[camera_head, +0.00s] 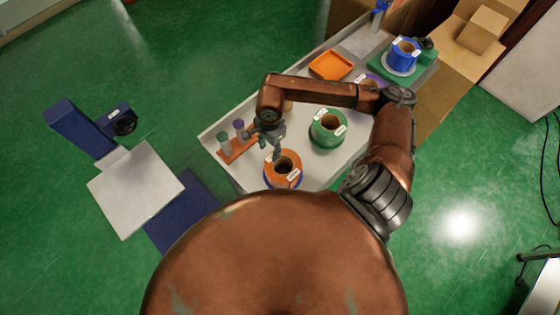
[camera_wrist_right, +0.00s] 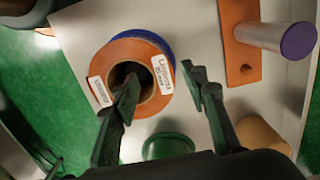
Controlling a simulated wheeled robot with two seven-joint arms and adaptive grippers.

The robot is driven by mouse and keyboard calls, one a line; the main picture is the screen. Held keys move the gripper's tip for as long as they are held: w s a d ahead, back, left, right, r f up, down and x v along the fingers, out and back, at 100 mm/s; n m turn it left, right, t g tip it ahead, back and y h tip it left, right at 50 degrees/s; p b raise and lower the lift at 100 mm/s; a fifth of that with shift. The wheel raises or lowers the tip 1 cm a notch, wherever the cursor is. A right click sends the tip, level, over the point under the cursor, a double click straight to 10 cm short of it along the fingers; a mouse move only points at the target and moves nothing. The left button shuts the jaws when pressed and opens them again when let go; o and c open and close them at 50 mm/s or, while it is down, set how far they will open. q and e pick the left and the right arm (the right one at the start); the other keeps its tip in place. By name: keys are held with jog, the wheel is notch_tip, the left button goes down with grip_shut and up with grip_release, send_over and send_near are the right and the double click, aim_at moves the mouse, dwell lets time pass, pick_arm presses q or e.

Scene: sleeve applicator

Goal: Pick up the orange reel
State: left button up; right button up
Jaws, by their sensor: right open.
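The orange reel (camera_head: 271,171) lies flat near the front edge of the white table, with blue showing beneath its rim. In the right wrist view the orange reel (camera_wrist_right: 122,49) shows its dark central hole and white labels. My right gripper (camera_head: 277,150) is above the reel, at its far edge. In the wrist view the open right gripper (camera_wrist_right: 162,80) has one finger across the reel's hole and the other just outside its right side. Nothing is between the fingers except a view of the reel's wall. I cannot tell whether they touch it. My left gripper is not in view.
A green reel (camera_head: 324,139) stands right of the orange one. An orange rack (camera_head: 236,151) with capped tubes is at the left edge. An orange tray (camera_head: 331,66) and a blue reel (camera_head: 404,52) on a green-based device are farther back on the table (camera_head: 335,168).

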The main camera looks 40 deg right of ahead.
jog(key=shift+w+d+f+h, duration=0.1)
jog(key=shift+d+h, duration=0.2)
jog(key=shift+d, duration=0.4)
jog(key=shift+d+f, duration=0.1)
jog(key=shift+f, duration=0.3)
notch_tip(320, 180, down, 7)
jog(key=shift+r+p, duration=0.15)
jog(key=shift+p, duration=0.55)
jog(key=shift+c, duration=0.3)
grip_shut()
jog(key=shift+r, duration=0.1)
